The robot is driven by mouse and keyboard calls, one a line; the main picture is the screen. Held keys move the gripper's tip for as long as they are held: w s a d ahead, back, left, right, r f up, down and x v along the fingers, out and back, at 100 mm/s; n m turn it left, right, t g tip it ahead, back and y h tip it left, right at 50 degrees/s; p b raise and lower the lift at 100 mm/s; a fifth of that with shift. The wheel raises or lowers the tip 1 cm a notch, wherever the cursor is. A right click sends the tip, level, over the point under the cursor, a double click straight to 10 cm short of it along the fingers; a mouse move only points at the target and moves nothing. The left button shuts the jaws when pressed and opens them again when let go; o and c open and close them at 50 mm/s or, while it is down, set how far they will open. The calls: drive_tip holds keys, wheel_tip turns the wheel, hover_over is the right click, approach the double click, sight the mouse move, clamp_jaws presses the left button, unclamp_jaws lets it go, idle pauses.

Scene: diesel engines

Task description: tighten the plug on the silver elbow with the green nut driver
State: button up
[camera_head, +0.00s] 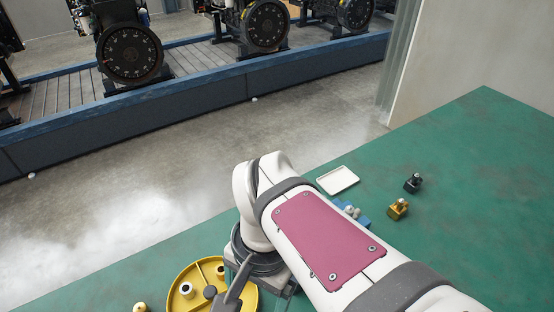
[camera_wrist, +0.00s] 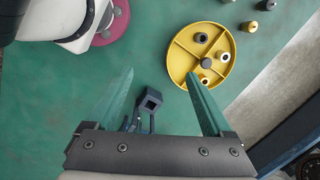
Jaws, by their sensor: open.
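My gripper (camera_wrist: 161,72) is open, its two green fingers spread wide over the green table in the wrist view. A dark blue piece with a square socket-like opening (camera_wrist: 149,101) shows between the fingers, nearer the palm; nothing is gripped. I cannot identify a green nut driver in either view. In the head view, a small silvery piece (camera_head: 349,210) sits by a blue block (camera_head: 364,221), partly hidden behind my arm; whether it is the silver elbow with the plug I cannot tell.
A yellow divided round tray (camera_wrist: 174,61) holds several small round parts; its rim also shows in the head view (camera_head: 174,283). Loose round parts (camera_wrist: 249,27) lie beyond it. A white tray (camera_head: 338,180), a gold fitting (camera_head: 398,208) and a black fitting (camera_head: 413,183) stand on the table (camera_head: 480,160).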

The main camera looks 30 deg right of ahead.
drive_tip(key=w+d+m+h, duration=0.1)
drive_tip(key=w+d+m, duration=0.3)
drive_tip(key=d+m, duration=0.8)
drive_tip(key=w+d+m, duration=0.4)
drive_tip(key=d+m, duration=0.7)
drive_tip(key=m, duration=0.1)
wheel_tip(320, 180, down, 10)
drive_tip(key=shift+a+r, duration=0.1)
drive_tip(key=shift+c, duration=0.2)
clamp_jaws()
wheel_tip(320, 180, up, 16)
idle(0.8)
